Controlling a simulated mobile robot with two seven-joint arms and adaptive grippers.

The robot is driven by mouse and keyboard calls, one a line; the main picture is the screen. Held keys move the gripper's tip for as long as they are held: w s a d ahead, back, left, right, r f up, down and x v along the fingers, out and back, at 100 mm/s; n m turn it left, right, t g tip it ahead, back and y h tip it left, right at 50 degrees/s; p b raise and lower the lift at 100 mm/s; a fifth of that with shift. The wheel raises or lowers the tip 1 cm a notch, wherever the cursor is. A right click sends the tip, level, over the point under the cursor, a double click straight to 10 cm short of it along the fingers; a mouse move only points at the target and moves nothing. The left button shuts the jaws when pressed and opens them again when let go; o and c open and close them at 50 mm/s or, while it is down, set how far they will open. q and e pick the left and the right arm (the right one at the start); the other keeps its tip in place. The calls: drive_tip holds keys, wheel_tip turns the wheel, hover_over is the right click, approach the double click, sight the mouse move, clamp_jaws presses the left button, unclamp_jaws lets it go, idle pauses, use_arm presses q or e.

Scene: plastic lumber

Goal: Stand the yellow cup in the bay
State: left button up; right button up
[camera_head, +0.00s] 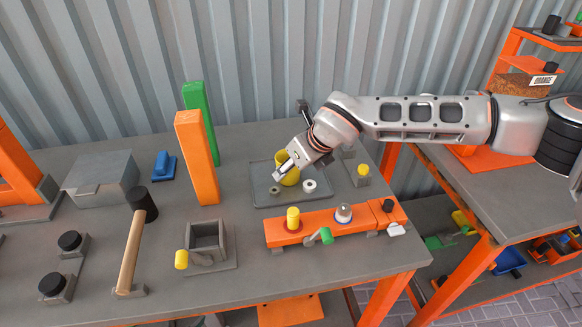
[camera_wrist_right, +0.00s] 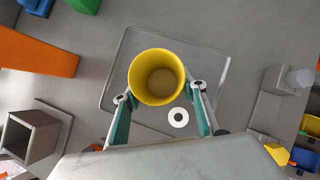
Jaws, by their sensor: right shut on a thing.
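The yellow cup (camera_head: 289,177) is between the fingers of my right gripper (camera_head: 284,172), over the grey tray (camera_head: 262,199). In the right wrist view, I look down into the open mouth of the cup (camera_wrist_right: 157,77). The fingers are shut on its two sides. The cup looks upright and empty; I cannot tell whether its base touches the tray. A grey square open-topped box (camera_head: 207,238) on a flat plate stands nearer the front left and may be the bay; it also shows in the right wrist view (camera_wrist_right: 30,134). My left gripper is not in view.
A white ring (camera_head: 309,186) lies on the tray beside the cup. Tall orange (camera_head: 197,160) and green (camera_head: 201,115) boards stand left of the tray. An orange beam with knobs (camera_head: 322,225) lies in front. A hammer (camera_head: 131,245) is further left.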

drive_tip(key=shift+f, duration=0.15)
drive_tip(key=o, duration=1.1)
